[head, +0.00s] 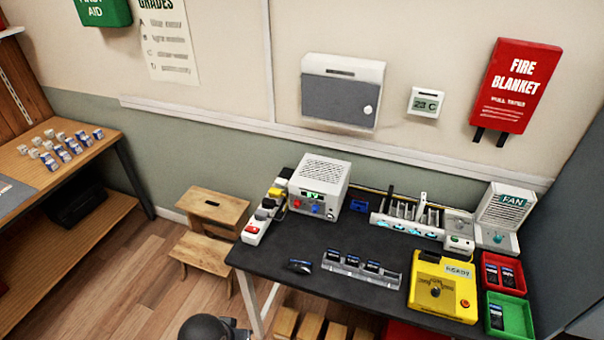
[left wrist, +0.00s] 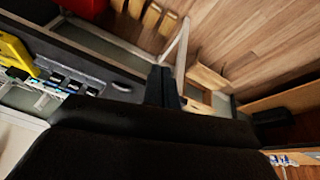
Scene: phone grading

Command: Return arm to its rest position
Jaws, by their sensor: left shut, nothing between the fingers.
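My left arm shows at the bottom edge of the head view, low in front of the dark table (head: 400,238). My left gripper (left wrist: 163,88) shows in the left wrist view with its dark fingers together and nothing between them. It is apart from the table and the things on it. A dark phone (head: 300,266) lies on the table, left of a clear rack (head: 388,280) that holds several phones. My right gripper is in neither view.
A yellow tester (head: 424,300), a red tray (head: 489,273) and a green tray (head: 514,330), both with phones, stand at the right. A white power unit (head: 318,180) stands at the back. A wooden step stool (head: 212,208) is left of the table; wood floor lies around it.

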